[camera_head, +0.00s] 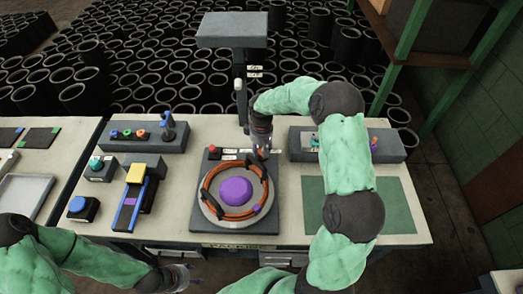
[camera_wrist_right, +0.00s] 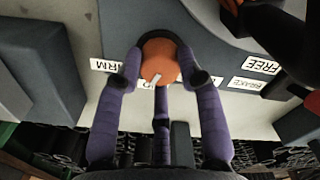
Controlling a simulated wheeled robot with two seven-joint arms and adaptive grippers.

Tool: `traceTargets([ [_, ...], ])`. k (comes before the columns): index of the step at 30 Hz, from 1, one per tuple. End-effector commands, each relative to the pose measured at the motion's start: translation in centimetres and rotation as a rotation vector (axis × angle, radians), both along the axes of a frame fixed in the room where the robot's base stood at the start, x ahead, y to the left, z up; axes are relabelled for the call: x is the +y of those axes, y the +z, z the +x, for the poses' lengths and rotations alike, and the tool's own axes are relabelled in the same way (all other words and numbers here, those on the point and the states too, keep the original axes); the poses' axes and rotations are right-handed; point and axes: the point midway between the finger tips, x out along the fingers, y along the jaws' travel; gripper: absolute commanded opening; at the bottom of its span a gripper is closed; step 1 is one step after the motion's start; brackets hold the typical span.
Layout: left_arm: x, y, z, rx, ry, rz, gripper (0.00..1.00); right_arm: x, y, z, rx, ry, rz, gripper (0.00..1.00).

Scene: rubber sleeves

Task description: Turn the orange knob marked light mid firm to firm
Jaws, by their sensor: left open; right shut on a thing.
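The orange knob (camera_wrist_right: 158,58) sits between the purple fingers of my right gripper (camera_wrist_right: 160,78) in the right wrist view. The fingers are shut on it from both sides. A white pointer mark on the knob points down toward a mostly hidden label, of which about "ID" reads. A label reading "RM" (camera_wrist_right: 109,65), partly covered by the left finger, lies left of the knob. In the head view my right gripper (camera_head: 262,147) reaches down behind the round orange-ringed fixture, and the knob is largely hidden there. My left gripper (camera_head: 182,277) is open and empty at the bottom edge.
The round fixture (camera_head: 207,212) with a purple dome stands in front of the right gripper. A red button (camera_head: 213,149) is left of it. "BRAKE" (camera_wrist_right: 246,83) and "FREE" (camera_wrist_right: 262,65) labels lie right of the knob. A green mat (camera_head: 395,213) is clear at right.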

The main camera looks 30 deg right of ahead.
Motion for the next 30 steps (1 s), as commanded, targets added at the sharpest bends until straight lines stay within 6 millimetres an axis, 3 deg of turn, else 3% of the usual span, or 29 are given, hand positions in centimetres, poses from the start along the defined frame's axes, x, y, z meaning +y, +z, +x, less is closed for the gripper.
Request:
traceTargets([
  [15,0.00,-0.73,0.00,0.000,0.000,0.000,0.49,0.05,-0.07,0.00,0.000,-0.413,0.001,0.05],
  [30,0.00,-0.91,0.00,0.000,0.000,0.000,0.49,0.06,-0.04,0.01,0.000,-0.547,0.001,0.06],
])
